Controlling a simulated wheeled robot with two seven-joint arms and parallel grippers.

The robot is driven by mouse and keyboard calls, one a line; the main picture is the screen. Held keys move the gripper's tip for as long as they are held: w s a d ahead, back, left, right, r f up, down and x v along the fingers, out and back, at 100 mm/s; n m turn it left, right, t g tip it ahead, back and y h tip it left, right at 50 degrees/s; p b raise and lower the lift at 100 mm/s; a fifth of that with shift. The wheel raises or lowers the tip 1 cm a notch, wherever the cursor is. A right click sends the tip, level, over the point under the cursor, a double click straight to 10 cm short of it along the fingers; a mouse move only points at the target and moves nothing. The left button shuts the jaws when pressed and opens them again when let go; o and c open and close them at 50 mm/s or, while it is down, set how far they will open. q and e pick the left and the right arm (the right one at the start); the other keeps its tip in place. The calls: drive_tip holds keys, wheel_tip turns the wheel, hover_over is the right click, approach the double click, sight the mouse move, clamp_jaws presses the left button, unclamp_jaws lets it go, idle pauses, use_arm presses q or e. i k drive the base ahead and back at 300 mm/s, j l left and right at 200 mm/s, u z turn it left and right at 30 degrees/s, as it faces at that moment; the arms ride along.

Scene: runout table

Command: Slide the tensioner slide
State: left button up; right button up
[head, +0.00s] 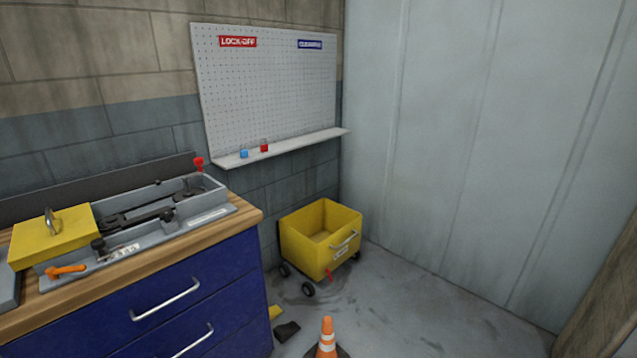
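A grey runout unit (215,212) lies along the wooden worktop at the left in the head view. Dark rails and black fittings (140,215) sit inside its trough; one of these may be the tensioner slide, but I cannot tell which. A yellow cover with a metal handle (50,240) sits over its near left end. An orange lever (66,270) is at its front left, and a red knob (198,163) stands at its far right end. Neither of my grippers is in view.
The worktop (247,219) tops blue drawers (190,290). A yellow wheeled cart (304,256) stands on the floor beyond it. A traffic cone (327,338) is at the bottom. A pegboard (265,85) has a shelf (300,142) with blue and red items. Floor at right is clear.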

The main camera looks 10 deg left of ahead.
sight(102, 253)
drive_tip(key=u, duration=0.45)
drive_tip(key=j+u, duration=0.15)
drive_tip(key=u, duration=0.75)
